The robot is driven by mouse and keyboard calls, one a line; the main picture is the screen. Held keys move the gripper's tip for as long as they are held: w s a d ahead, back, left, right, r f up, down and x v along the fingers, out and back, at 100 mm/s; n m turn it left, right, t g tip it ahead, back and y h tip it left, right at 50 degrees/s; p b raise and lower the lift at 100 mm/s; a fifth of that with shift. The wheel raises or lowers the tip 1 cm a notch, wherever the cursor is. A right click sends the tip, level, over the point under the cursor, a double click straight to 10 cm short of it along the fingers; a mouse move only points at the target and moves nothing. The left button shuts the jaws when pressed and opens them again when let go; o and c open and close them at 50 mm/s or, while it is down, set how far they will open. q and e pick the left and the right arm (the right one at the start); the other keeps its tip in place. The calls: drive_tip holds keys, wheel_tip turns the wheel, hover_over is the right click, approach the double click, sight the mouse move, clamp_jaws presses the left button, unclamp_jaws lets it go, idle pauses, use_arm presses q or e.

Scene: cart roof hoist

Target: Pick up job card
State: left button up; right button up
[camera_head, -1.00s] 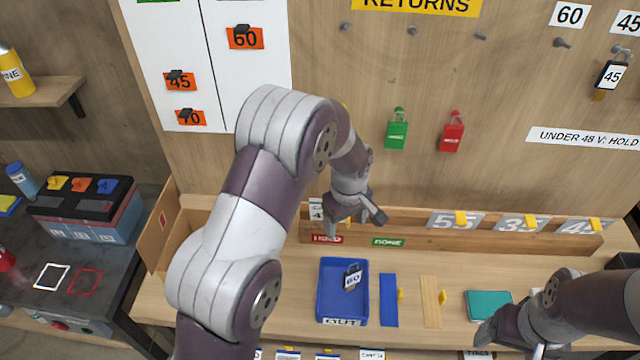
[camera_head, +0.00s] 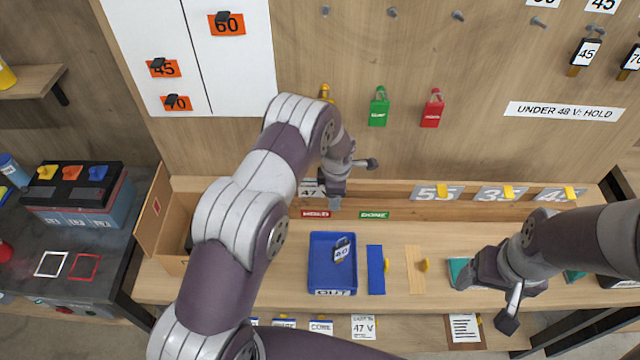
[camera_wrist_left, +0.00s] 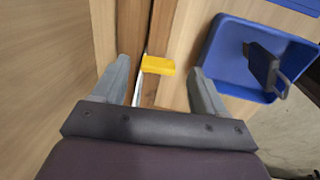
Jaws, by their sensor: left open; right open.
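A white card marked 47 (camera_head: 310,188) stands at the left end of the wooden ledge, partly hidden by my left arm. In the left wrist view a yellow tab (camera_wrist_left: 157,65) tops a thin pale card edge (camera_wrist_left: 139,88), which I take to be the same card seen edge-on. My left gripper (camera_head: 354,183) is open above the ledge. In the left wrist view its fingers (camera_wrist_left: 160,72) stand on either side of the yellow tab, with gaps visible. My right gripper (camera_head: 488,300) is open over the right front of the bench, near a teal pad (camera_head: 459,270).
A blue OUT tray (camera_head: 332,289) holds a padlock-like tag marked 60 (camera_head: 342,250). Red (camera_head: 315,214) and green DONE (camera_head: 373,215) labels mark the ledge front. A blue strip (camera_head: 376,270) lies right of the tray. Green (camera_head: 379,107) and red (camera_head: 432,109) locks hang behind.

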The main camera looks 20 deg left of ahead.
use_arm(q)
drive_tip(key=shift+f, duration=0.45)
drive_tip(key=shift+w+a+f, duration=0.15)
drive_tip(key=shift+w+f, duration=0.15)
drive_tip(key=shift+f, duration=0.1)
drive_tip(key=shift+c, duration=0.6)
drive_tip(key=shift+s+r, duration=0.1)
drive_tip(key=c, duration=1)
use_arm(e)
drive_tip(key=shift+w+r, duration=0.1)
drive_tip(key=shift+r, duration=0.1)
use_arm(q)
drive_tip(key=shift+o, duration=0.2)
use_arm(e)
drive_tip(key=shift+a, duration=0.1)
use_arm(q)
drive_tip(key=shift+r, duration=0.1)
use_arm(e)
drive_tip(key=shift+w+f, duration=0.1)
drive_tip(key=shift+f, duration=0.05)
